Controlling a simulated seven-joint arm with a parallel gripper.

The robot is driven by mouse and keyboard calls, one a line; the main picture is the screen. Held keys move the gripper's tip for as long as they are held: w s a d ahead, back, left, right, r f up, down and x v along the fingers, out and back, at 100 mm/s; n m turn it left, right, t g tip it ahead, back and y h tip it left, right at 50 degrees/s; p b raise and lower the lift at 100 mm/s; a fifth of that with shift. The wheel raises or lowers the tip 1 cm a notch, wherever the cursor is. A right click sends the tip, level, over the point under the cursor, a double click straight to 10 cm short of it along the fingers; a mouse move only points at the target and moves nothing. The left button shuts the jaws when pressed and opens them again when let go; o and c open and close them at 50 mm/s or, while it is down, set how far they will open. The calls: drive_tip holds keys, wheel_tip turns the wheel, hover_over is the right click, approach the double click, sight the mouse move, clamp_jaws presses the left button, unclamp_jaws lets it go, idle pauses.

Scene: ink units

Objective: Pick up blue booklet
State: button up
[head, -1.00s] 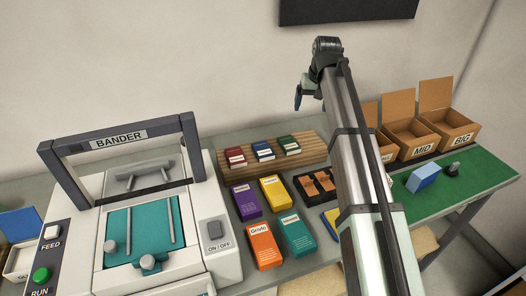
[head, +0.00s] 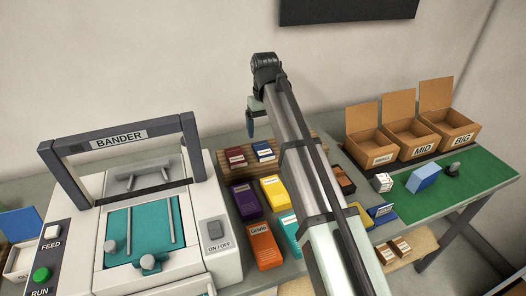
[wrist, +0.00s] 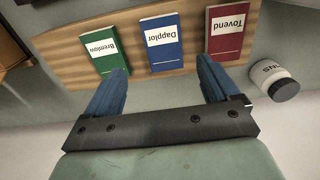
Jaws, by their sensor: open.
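The blue booklet (head: 264,151) stands on the wooden rack (head: 221,164) between a red booklet (head: 236,157) and a green one that my arm hides in the head view. In the wrist view the blue booklet (wrist: 163,46), labelled "Dapplor", lies between the green booklet (wrist: 103,45) and the red booklet (wrist: 226,33). My gripper (wrist: 161,66) is open and empty. Its blue fingers straddle the line of the blue booklet in that view, apart from it. In the head view my gripper (head: 250,130) hangs above the rack, near the blue booklet.
A white bottle (wrist: 284,85) stands beside the rack in the wrist view. Purple (head: 245,199), yellow (head: 273,193) and orange (head: 263,244) packs lie in front of the rack. The bander machine (head: 120,139) is at left; open boxes (head: 410,134) stand at right.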

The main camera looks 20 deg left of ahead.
sight(263, 149)
drive_tip(key=shift+s+a+f, duration=0.1)
drive_tip(key=shift+f, duration=1.75)
drive_tip(key=shift+s+a+f, duration=0.1)
drive_tip(key=shift+f, duration=1.75)
drive_tip(key=c, duration=1.2)
drive_tip(key=shift+o, duration=0.2)
